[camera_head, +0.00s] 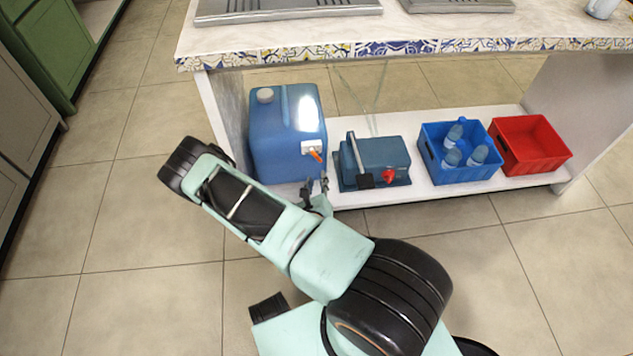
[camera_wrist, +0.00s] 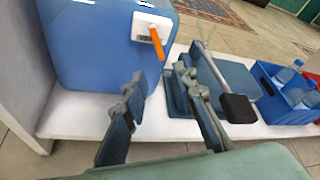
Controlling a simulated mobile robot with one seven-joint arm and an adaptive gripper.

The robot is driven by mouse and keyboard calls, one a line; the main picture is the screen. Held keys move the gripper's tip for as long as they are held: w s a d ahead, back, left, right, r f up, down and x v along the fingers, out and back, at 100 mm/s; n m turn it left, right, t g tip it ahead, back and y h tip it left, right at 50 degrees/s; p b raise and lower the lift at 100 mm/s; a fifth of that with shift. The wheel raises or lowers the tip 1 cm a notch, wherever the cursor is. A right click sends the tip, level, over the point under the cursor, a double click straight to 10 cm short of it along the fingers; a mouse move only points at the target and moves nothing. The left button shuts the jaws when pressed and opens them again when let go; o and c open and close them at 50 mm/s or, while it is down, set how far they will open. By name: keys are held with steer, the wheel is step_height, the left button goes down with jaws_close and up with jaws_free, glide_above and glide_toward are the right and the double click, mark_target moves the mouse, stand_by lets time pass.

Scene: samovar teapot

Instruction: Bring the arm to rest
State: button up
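My gripper (camera_head: 316,187) is at the front edge of the low white shelf, in front of the gap between a blue water tank and a blue pump. In the wrist view its two fingers (camera_wrist: 160,95) are spread apart with nothing between them. The blue tank (camera_head: 268,135) has a white cap and a tap with an orange lever (camera_head: 315,156); the lever also shows in the wrist view (camera_wrist: 157,44), beyond the left finger. The gripper appears apart from both tank and pump.
The pump (camera_head: 385,153) has a grey handle and red knob. A blue crate (camera_head: 468,178) with several bottles and a red crate (camera_head: 540,168) stand to its right. The tiled counter edge (camera_head: 420,48) overhangs the shelf (camera_head: 430,192). Open tiled floor (camera_head: 140,270) lies in front; green cabinets (camera_head: 42,50) stand left.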

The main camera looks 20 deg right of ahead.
steer(key=shift+s+a+r, duration=0.1)
steer(key=shift+s, duration=0.1)
stand_by(0.4)
